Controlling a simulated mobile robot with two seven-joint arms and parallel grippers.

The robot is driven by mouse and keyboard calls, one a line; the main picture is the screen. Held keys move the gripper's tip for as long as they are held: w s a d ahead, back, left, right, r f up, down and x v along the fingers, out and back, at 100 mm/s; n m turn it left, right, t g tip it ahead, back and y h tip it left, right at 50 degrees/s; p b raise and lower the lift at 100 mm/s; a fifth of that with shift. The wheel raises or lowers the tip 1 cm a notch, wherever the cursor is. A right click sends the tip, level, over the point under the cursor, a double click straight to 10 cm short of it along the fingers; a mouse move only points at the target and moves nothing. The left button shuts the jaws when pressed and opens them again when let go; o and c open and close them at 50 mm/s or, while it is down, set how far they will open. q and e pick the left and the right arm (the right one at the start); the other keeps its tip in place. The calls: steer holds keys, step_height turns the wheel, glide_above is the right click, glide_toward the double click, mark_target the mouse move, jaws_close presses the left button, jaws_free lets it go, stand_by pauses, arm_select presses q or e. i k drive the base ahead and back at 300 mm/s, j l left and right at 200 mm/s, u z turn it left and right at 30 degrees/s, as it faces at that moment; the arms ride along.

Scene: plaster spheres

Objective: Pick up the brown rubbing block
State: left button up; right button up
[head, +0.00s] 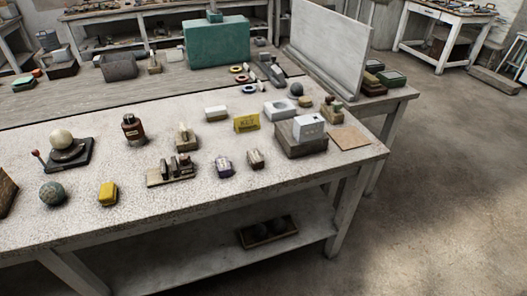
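A small reddish-brown block (255,158) with a paler top stands on the speckled white worktable (215,205), right of the middle of its near part. It looks like the brown rubbing block, but it is too small to be certain. A small dark purple and white item (224,165) stands close to its left, apart from it. Nothing covers the brown block. Neither of my grippers is in the head view.
A wooden rack (171,174) stands left of the block. The near table edge is clear.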

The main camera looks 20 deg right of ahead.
mark_target(256, 161)
steer(key=i+l, duration=0.15)
steer(key=l, duration=0.25)
steer(key=i+l, duration=0.1)
steer(key=l, duration=0.3)
steer(key=i+l, duration=0.15)
steer(key=l, duration=0.25)
steer(key=i+l, duration=0.15)
steer(key=l, duration=0.25)
steer(key=i+l, duration=0.15)
steer(key=l, duration=0.25)
